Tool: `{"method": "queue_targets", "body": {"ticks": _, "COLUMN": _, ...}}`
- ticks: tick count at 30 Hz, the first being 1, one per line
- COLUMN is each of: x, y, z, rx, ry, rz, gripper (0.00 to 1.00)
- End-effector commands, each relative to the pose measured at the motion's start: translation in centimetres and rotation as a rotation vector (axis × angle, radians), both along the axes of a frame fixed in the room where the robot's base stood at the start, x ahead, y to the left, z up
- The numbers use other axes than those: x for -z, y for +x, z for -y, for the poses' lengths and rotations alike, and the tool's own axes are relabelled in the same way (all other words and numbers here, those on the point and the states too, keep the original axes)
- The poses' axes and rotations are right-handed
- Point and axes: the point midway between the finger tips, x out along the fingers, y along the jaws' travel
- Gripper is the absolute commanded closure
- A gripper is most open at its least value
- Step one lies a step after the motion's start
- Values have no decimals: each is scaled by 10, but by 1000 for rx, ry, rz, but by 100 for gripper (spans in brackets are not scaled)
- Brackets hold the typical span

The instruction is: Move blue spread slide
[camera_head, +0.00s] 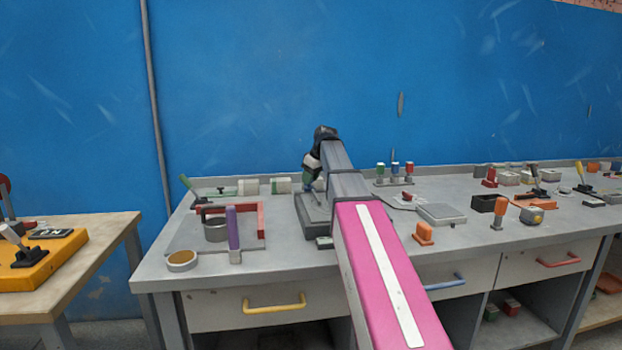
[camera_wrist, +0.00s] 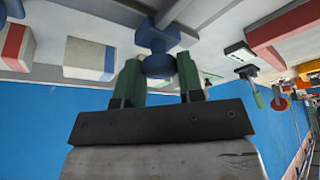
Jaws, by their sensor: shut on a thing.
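The blue slide (camera_wrist: 158,40) shows as a blue knob on a blue foot, set against grey bars in the wrist view. My gripper (camera_wrist: 158,75) has its two green fingers on either side of the round knob and is shut on it. In the head view my gripper (camera_head: 309,180) is at the left side of a grey box-like fixture (camera_head: 312,212) on the bench. The blue slide cannot be made out there, with my wrist and arm close over that spot.
Left of the fixture are a red frame (camera_head: 261,220), a purple upright handle (camera_head: 233,230), a grey cup (camera_head: 215,230) and a tape roll (camera_head: 182,261). White blocks (camera_head: 248,187) lie behind. Right are a grey plate (camera_head: 441,214) and an orange knob (camera_head: 424,234).

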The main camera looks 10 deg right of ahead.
Motion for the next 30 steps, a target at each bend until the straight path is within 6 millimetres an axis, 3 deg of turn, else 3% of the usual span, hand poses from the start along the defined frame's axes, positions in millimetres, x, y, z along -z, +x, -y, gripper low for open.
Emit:
{"method": "queue_targets", "body": {"ticks": 12, "x": 0, "y": 0, "z": -60, "rx": -2, "ry": 1, "rz": 1, "gripper": 100}}
{"method": "queue_targets", "body": {"ticks": 21, "x": -1, "y": 0, "z": -64, "rx": -2, "ry": 5, "rz": 0, "gripper": 100}}
{"method": "queue_targets", "body": {"ticks": 22, "x": -1, "y": 0, "z": -64, "rx": -3, "ry": 6, "rz": 0, "gripper": 58}}
{"method": "queue_targets", "body": {"ticks": 24, "x": -1, "y": 0, "z": -64, "rx": -2, "ry": 4, "rz": 0, "gripper": 40}}
{"method": "queue_targets", "body": {"ticks": 30, "x": 0, "y": 0, "z": -63, "rx": -2, "ry": 2, "rz": 0, "gripper": 40}}
